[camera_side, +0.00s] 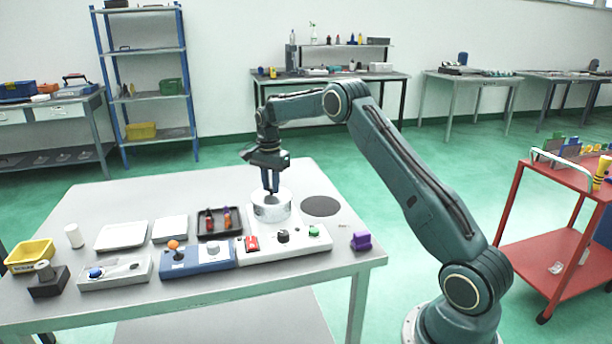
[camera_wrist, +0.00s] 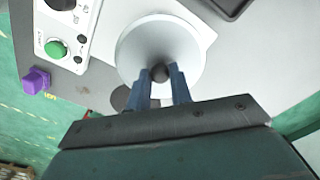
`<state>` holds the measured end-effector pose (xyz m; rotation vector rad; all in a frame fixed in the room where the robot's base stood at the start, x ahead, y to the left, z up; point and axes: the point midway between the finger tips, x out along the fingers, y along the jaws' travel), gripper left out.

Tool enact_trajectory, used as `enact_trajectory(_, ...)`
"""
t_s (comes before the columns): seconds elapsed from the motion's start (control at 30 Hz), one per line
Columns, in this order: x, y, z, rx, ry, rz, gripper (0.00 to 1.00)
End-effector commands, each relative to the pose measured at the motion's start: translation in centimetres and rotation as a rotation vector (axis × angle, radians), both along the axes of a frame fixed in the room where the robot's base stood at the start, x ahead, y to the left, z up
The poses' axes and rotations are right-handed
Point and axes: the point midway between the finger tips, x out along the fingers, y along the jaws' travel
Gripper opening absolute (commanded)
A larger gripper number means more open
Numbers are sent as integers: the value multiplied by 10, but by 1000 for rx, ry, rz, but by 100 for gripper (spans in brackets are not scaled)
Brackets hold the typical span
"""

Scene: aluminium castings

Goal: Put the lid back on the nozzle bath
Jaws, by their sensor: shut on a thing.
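The nozzle bath appears to be the silver, round, low vessel (camera_side: 272,212) near the back middle of the table in the side view. The lid (camera_wrist: 140,48) is a pale round disc with a small dark knob (camera_wrist: 160,73) at its centre in the wrist view. My gripper (camera_side: 271,190) points down over the vessel. In the wrist view my gripper (camera_wrist: 161,76) has its blue fingers shut on the lid's knob. The lid covers the vessel's opening from above. I cannot tell whether it rests on the rim or hangs just over it.
A dark round patch (camera_side: 320,206) lies right of the vessel. In front stand a white control box (camera_side: 284,245), a blue control box (camera_side: 197,261) and a purple block (camera_side: 361,241). The table's back right is clear.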

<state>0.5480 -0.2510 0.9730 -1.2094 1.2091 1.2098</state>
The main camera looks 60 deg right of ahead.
Motion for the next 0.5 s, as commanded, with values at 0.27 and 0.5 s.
enact_trajectory(0.27,0,0,0,0,-1,0,0)
enact_trajectory(0.5,0,0,0,0,0,0,45)
